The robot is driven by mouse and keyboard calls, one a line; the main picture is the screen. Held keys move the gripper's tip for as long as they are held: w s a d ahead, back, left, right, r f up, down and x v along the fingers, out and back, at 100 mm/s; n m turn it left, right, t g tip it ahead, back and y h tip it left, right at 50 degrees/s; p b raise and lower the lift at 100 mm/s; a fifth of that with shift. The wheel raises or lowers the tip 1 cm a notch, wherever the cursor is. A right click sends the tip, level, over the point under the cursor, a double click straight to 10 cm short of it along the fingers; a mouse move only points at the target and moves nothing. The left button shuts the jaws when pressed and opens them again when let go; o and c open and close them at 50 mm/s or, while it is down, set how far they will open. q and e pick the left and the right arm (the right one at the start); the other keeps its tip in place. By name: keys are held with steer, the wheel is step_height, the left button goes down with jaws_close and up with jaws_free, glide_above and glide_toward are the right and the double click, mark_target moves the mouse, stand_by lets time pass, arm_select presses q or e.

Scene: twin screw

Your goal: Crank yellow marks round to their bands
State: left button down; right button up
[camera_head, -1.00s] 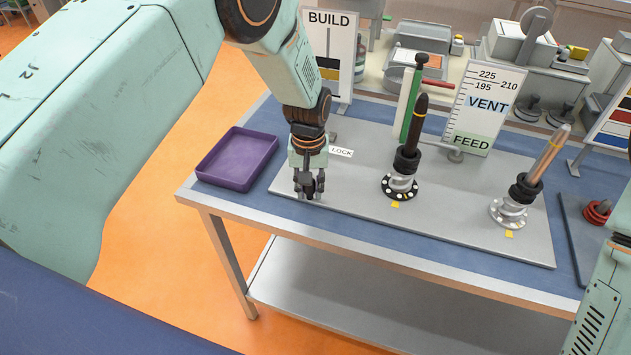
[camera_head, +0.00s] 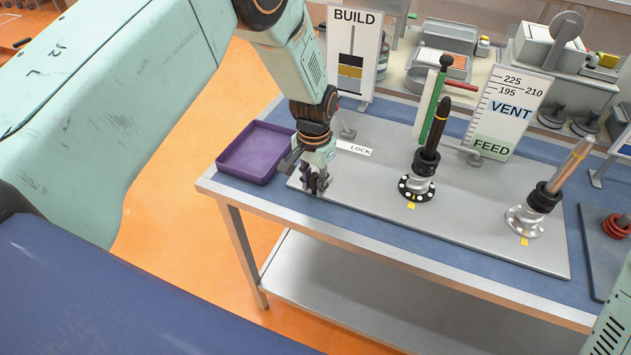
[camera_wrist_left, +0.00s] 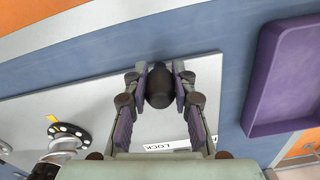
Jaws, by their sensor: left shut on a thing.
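My left gripper (camera_head: 316,188) is at the plate's left end by the LOCK label (camera_head: 354,149). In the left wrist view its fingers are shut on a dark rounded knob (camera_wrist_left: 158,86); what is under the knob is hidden. To its right stands a black-handled crank (camera_head: 436,130) on a black flange with white dots (camera_head: 417,190), with a yellow mark (camera_head: 411,205) at its front. Further right a copper-coloured handled crank (camera_head: 569,164) sits on a silver flange (camera_head: 524,222), with a yellow mark (camera_head: 525,241) at its front. My right gripper is out of view.
A purple tray (camera_head: 229,172) stands left of the grey plate (camera_head: 370,218). A BUILD sign (camera_head: 354,50) and a VENT/FEED sign (camera_head: 506,115) stand behind. A green-and-white upright (camera_head: 432,108) is close behind the black crank. Red rings (camera_head: 617,226) lie at far right.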

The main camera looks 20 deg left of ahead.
arm_select(q)
steer(key=shift+w+r, duration=0.1)
steer(key=shift+w, duration=0.05)
steer(key=c, duration=1.1)
jaws_free()
step_height(320, 180, up, 12)
steer(key=shift+f, duration=0.1)
